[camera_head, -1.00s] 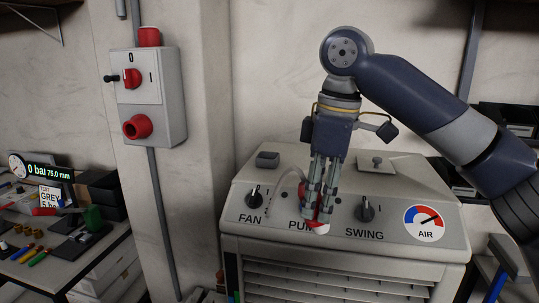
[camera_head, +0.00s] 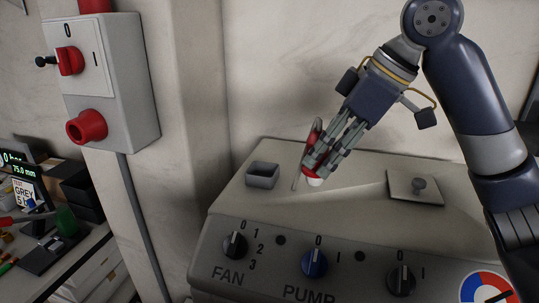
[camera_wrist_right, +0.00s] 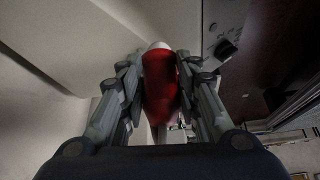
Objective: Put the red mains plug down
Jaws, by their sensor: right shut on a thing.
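My right gripper (camera_head: 325,165) is shut on the red mains plug (camera_head: 310,166) in the head view. It holds the plug over the top of the grey machine cabinet (camera_head: 345,205), tilted, with the fingers pointing down and left. I cannot tell whether the plug touches the top. The plug has a pale end, and a thin grey piece hangs beside it. In the right wrist view the red plug (camera_wrist_right: 160,85) stands between the two fingers. Most of it is covered by the fingers in the head view. My left gripper is not in view.
A small open grey box (camera_head: 262,175) stands on the cabinet top, left of the plug. The front has FAN (camera_head: 235,245) and PUMP (camera_head: 314,263) knobs. A red-buttoned switch box (camera_head: 100,80) is on the wall.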

